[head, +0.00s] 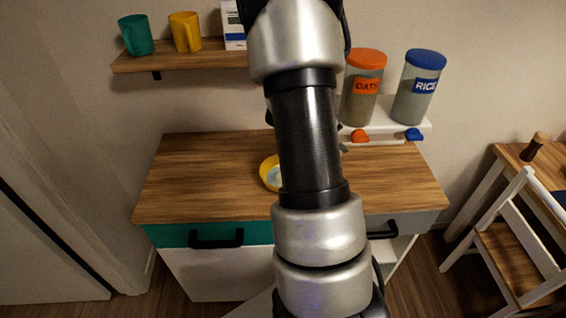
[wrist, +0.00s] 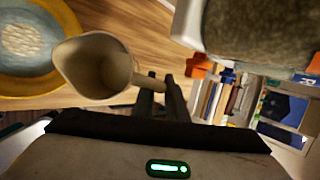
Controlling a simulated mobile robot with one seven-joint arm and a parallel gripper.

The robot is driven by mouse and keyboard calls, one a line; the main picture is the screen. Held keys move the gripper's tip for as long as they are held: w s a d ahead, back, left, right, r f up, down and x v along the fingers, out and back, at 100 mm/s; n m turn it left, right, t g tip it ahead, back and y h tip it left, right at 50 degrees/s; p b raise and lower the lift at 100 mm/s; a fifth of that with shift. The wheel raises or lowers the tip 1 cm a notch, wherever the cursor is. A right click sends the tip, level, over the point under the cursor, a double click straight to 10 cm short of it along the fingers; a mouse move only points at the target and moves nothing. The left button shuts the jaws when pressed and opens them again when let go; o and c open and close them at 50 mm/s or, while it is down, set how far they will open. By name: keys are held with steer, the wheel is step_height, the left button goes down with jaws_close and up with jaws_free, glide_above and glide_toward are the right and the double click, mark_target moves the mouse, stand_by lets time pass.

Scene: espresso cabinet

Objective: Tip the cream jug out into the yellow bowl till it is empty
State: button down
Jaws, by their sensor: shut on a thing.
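The cream jug (wrist: 98,68) is in the wrist view, held by its handle in my gripper (wrist: 160,88), which is shut on it. I look into its open mouth, and the inside looks pale and shadowed; I cannot tell how much is in it. The yellow bowl (wrist: 62,18) is at the upper left of the wrist view, with a whitish patch inside it. The jug overlaps the bowl's edge in that view. In the head view the bowl (head: 264,178) stands on the wooden cabinet top, partly hidden by my arm. My gripper and the jug are hidden there.
The cabinet top (head: 200,180) is clear on its left. An orange-lidded jar (head: 362,90) and a blue-lidded jar (head: 416,90) stand on a white ledge at the back right. A green mug (head: 136,36) and a yellow mug (head: 185,32) are on the wall shelf.

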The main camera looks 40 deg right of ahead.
steer(key=s+d+f+t+y, duration=0.1)
steer(key=f, duration=0.1)
steer(key=s+d+f+y, duration=0.1)
steer(key=f, duration=0.1)
steer(key=s+d+f+m+t+y, duration=0.1)
steer(key=f, duration=0.2)
steer(key=shift+s+d+f+t+y, duration=0.1)
steer(key=shift+s+d+t+y, duration=0.05)
steer(key=shift+d+t+y, duration=0.2)
steer(key=shift+s+d+f+t+y+p, duration=0.1)
steer(key=shift+s+d+t+y+p, duration=0.15)
steer(key=shift+p, duration=0.75)
steer(key=shift+s+d+f+m+t+y+p, duration=0.15)
steer(key=shift+s+d+f+t+y+p, duration=0.1)
steer(key=shift+f+p, duration=0.2)
steer(key=shift+s+d+f+m+t+y+p, duration=0.1)
steer(key=shift+d+f+m+t+y+p, duration=0.15)
steer(key=shift+p, duration=0.2)
steer(key=shift+s+d+f+t+y+p, duration=0.1)
steer(key=shift+f+t+y+p, duration=0.1)
steer(key=shift+f+y+p, duration=0.2)
steer(key=shift+s+d+f+t+y+p, duration=0.1)
steer(key=shift+f+t+y+p, duration=0.15)
steer(key=shift+f, duration=0.2)
steer(key=shift+w+f, duration=0.1)
steer(key=shift+a, duration=0.15)
